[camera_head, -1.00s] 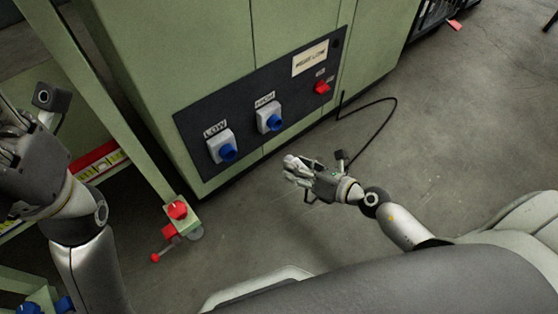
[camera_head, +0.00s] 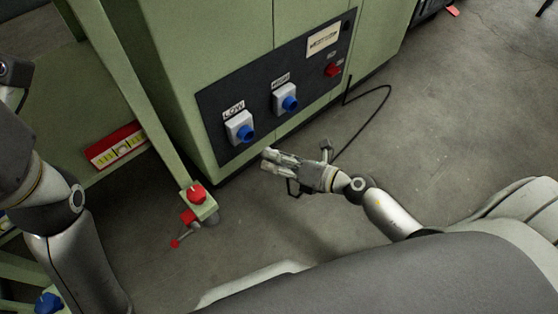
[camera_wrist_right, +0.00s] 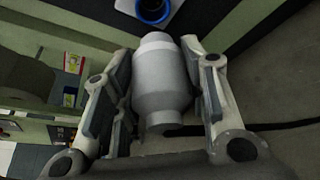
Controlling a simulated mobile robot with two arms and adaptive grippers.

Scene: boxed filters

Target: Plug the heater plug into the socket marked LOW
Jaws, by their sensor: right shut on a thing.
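The LOW socket (camera_head: 240,128) is a white box with a blue round face, at the left of the dark panel on the green cabinet. The HIGH socket (camera_head: 286,99) is alike, to its right. My right gripper (camera_head: 268,161) is low in front of the panel, a little below and right of the LOW socket. It is shut on the heater plug, a pale grey stepped cylinder (camera_wrist_right: 160,80) between the fingers in the wrist view. A blue socket face (camera_wrist_right: 152,10) shows ahead of the plug, apart from it; its label is not visible there. My left gripper's fingers are out of view.
A black cable (camera_head: 378,122) loops over the floor from the panel's right end towards my right gripper. A green frame post with a red-knobbed foot (camera_head: 196,194) stands left of the panel. A red switch (camera_head: 333,70) sits further right.

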